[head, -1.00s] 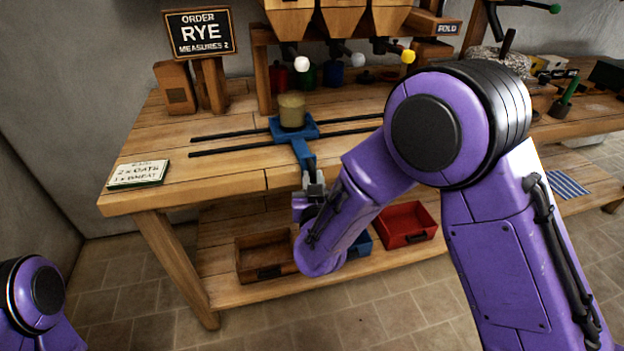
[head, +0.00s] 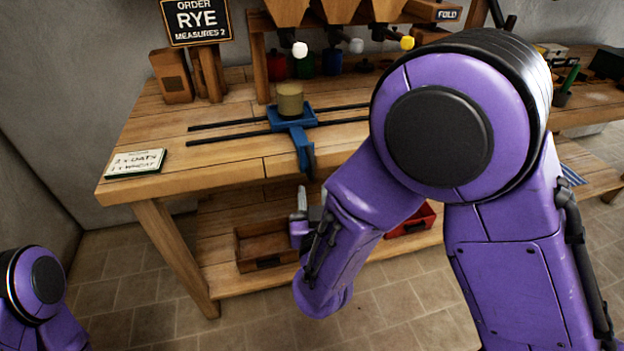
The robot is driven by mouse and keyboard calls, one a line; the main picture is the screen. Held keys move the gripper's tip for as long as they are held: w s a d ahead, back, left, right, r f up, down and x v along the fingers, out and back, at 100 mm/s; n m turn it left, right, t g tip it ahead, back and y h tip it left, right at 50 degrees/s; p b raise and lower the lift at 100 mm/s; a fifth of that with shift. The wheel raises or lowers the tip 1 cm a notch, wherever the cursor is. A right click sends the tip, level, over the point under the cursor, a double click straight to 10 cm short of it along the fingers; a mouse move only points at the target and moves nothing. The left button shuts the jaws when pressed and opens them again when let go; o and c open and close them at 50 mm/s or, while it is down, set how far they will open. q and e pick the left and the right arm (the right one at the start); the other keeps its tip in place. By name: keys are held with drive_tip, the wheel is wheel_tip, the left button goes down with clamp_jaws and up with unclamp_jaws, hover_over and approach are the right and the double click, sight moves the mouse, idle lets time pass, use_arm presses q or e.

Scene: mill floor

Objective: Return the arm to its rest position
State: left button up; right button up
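My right arm reaches in from the right, with its elbow bent high in front of the bench. My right gripper (head: 301,200) hangs just in front of the bench's front edge, below the handle of the blue carriage (head: 292,121). It appears apart from that handle, and its fingers are too small and edge-on to show whether they are open or shut. The carriage sits on two dark rails and carries a tan cylindrical cup (head: 290,100). At the lower left only a joint of my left arm shows; the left gripper is out of view.
The wooden bench (head: 230,153) has a lower shelf with a wooden tray (head: 262,247) and a red tray (head: 412,221), partly behind my arm. An order sign (head: 196,20) reads RYE, measures 2. A recipe card (head: 135,163) lies at the left. Hoppers (head: 335,10) stand behind.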

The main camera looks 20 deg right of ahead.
drive_tip(key=shift+v, duration=0.8)
drive_tip(key=s+d+f+m+g+y+p, duration=0.1)
drive_tip(key=s+d+f+g, duration=0.25)
drive_tip(key=f, duration=0.55)
drive_tip(key=s+d+f+m+g+y+p, duration=0.1)
drive_tip(key=s+d+f+m+g+y, duration=0.2)
drive_tip(key=f, duration=0.7)
drive_tip(key=s+d+f+g+h+p, duration=0.1)
drive_tip(key=s+d+f+g, duration=0.2)
drive_tip(key=s, duration=0.6)
drive_tip(key=s+d+f+g+h, duration=0.1)
drive_tip(key=s+d+f+g, duration=0.3)
drive_tip(key=s+f, duration=0.3)
drive_tip(key=s, duration=0.3)
drive_tip(key=shift+d+g+p, duration=0.25)
drive_tip(key=shift+g+p, duration=0.1)
drive_tip(key=shift+p, duration=0.05)
